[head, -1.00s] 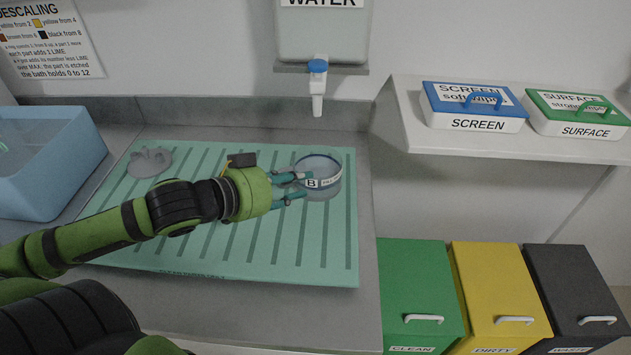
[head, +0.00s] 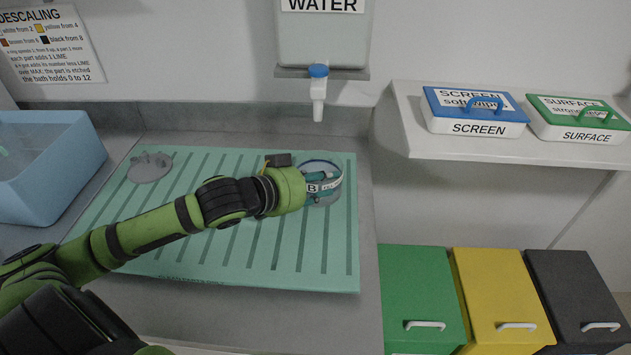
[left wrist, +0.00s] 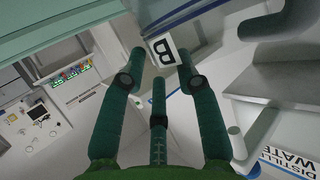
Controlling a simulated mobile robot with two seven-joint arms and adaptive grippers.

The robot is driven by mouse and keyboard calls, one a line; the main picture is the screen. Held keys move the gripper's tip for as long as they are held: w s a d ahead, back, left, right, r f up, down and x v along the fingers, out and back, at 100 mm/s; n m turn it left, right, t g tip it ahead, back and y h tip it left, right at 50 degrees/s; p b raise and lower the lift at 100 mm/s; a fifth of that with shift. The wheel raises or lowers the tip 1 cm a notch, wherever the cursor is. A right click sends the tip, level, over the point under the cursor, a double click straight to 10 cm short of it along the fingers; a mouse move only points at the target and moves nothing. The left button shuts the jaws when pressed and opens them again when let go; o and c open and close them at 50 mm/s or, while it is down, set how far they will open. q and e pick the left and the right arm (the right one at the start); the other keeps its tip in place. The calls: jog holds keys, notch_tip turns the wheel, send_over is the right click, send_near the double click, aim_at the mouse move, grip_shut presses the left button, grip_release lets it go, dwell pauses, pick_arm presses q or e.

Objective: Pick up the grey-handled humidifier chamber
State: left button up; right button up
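A clear round chamber (head: 322,167) with a white band marked B stands on the right part of the green ribbed mat (head: 230,265). No grey handle can be made out on it. My left gripper (head: 316,187) reaches it from the left, its teal fingers overlapping the near side of the chamber. In the left wrist view the fingers (left wrist: 161,60) are spread, with the B label (left wrist: 162,48) showing between their tips. The gripper looks open; contact with the chamber cannot be told. My right gripper is not in view.
A grey, bumpy round piece (head: 150,167) lies at the mat's back left. A blue bin (head: 50,165) stands at left. A water tank with a tap (head: 318,90) hangs behind the mat. At right are a shelf (head: 480,148) with two wipe boxes and green, yellow and black bins below.

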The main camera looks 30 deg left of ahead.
aim_at(331, 199)
pick_arm(q)
jog(key=shift+x, duration=1.6)
grip_shut()
jog(key=shift+a+r, duration=0.1)
jog(key=shift+r, duration=0.1)
jog(key=shift+r, duration=1)
jog(key=s+d+r, duration=0.1)
jog(key=d+r, duration=0.7)
jog(key=d, duration=0.3)
jog(key=shift+s+d+r, duration=0.2)
jog(key=shift+d+r, duration=0.1)
jog(key=shift+r, duration=0.05)
